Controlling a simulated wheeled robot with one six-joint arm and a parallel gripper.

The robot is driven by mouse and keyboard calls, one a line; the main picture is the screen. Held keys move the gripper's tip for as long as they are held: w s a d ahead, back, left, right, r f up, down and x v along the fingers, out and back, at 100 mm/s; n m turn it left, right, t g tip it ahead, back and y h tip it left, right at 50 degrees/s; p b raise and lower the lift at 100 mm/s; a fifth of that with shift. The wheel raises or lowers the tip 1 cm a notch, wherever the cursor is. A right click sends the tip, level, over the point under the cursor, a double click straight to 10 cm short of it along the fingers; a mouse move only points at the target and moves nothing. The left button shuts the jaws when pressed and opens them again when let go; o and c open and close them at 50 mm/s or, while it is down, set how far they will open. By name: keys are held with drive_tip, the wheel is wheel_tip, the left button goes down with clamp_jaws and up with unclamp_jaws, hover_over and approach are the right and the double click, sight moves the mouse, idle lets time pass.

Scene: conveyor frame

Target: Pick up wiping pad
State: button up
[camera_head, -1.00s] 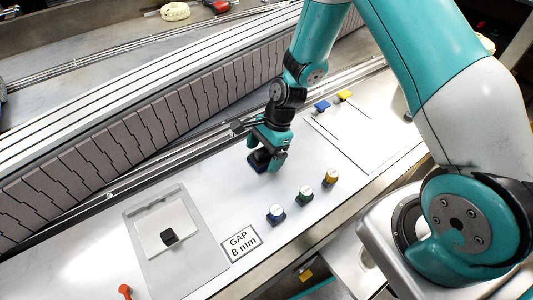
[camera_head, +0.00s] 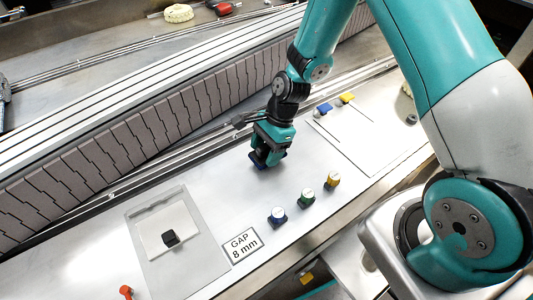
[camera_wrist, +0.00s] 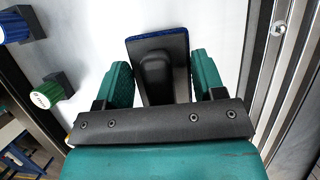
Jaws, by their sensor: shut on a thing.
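The wiping pad (camera_wrist: 177,42) is a dark flat plate with a blue edge and a black upright handle. In the wrist view its handle stands between the two green fingers. My gripper (camera_wrist: 160,85) is shut on this handle. In the head view my gripper (camera_head: 267,155) points down over the white worktop, and only a dark blue bit of the pad (camera_head: 260,165) shows below the fingers. I cannot tell whether the pad touches the worktop.
A grey tray (camera_head: 205,262) with a white sheet and black block lies left, beside a "GAP 8 mm" sign (camera_head: 242,245). The conveyor (camera_head: 120,145) runs behind.

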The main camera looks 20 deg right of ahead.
sight(266, 145)
wheel_tip(266, 145, up, 18)
drive_tip(key=shift+p, duration=0.35)
drive_tip(key=shift+o, duration=0.7)
drive_tip(key=shift+d, duration=0.1)
drive_tip(key=shift+c, duration=0.3)
